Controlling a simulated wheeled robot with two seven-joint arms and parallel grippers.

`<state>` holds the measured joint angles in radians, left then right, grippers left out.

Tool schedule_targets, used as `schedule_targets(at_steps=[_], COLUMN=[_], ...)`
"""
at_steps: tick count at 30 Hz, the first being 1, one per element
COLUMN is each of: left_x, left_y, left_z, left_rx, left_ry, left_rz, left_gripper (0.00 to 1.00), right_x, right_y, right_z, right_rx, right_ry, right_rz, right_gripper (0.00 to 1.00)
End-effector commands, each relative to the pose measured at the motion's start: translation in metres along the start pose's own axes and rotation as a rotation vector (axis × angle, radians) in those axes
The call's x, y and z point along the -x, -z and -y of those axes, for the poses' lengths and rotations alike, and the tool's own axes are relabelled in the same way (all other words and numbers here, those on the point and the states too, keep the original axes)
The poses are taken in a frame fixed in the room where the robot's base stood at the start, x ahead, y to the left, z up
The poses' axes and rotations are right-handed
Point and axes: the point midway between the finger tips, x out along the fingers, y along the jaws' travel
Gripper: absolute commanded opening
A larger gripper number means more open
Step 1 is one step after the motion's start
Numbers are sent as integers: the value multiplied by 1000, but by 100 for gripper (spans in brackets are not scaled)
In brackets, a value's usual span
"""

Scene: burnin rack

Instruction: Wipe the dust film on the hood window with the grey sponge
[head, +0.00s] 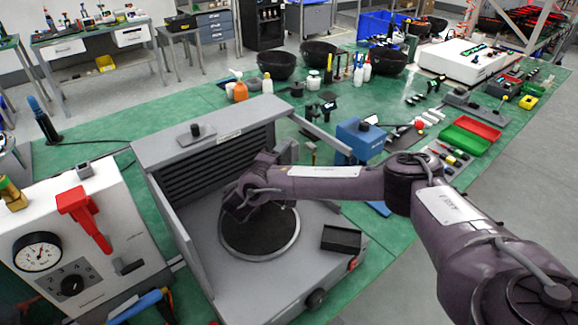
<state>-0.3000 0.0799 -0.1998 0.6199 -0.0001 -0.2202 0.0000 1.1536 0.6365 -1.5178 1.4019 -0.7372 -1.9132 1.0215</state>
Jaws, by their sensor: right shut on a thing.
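A grey hood-like unit (205,137) stands on the green bench, with dark slats at its back and a round dark plate (262,235) on its base. I cannot make out which panel is the window, and no dust film shows clearly. My right arm reaches in from the right. My right gripper (232,207) is inside the unit, in front of the slats and above the plate's left rim. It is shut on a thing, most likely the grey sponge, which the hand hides. I see no sponge elsewhere. My left gripper is out of view.
A white panel box (85,240) with a gauge and red lever stands at left. A small black tray (341,240) sits on the unit's base at right. A blue box (360,139), bottles and black bowls (276,65) stand behind. Red and green trays (465,143) lie at right.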

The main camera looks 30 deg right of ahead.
Motion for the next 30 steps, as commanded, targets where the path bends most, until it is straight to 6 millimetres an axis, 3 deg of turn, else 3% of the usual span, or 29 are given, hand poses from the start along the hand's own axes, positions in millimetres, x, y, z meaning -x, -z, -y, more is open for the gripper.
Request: schedule_targets(at_steps=[15, 30], left_x=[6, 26], left_y=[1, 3], left_z=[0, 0], left_rx=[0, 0], left_ry=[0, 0], left_rz=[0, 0], left_gripper=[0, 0], right_x=[-1, 14], right_y=[2, -33], right_z=[-19, -18], right_rx=[1, 1], right_ry=[-3, -2], right_rz=[4, 4], right_gripper=[35, 35])
